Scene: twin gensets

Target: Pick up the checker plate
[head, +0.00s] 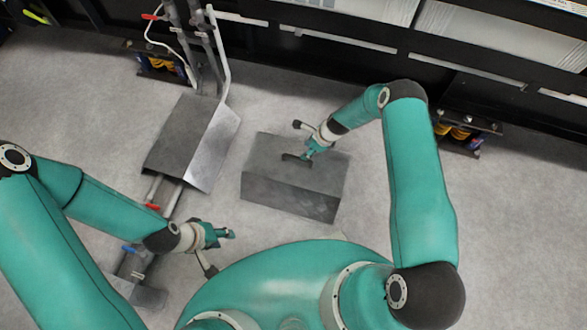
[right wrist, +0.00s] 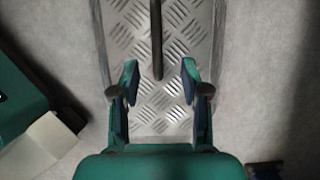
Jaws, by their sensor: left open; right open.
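The checker plate (right wrist: 160,100) fills the middle of the right wrist view, with a raised diamond tread and a dark bar-like handle (right wrist: 157,40) along its middle. In the head view the plate appears to be the top of a grey box-shaped piece (head: 262,157) on the floor, with the dark handle (head: 291,157) on it. My right gripper (head: 308,154) is open over the plate, close to the handle; its fingers (right wrist: 160,80) stand either side of the handle's line. Contact cannot be told. My left gripper (head: 224,234) is open and empty, left of and below the box.
Black machine frames (head: 330,52) run along the back, with units holding yellow coils (head: 158,63) beneath. The grey floor (head: 80,95) is bare at left.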

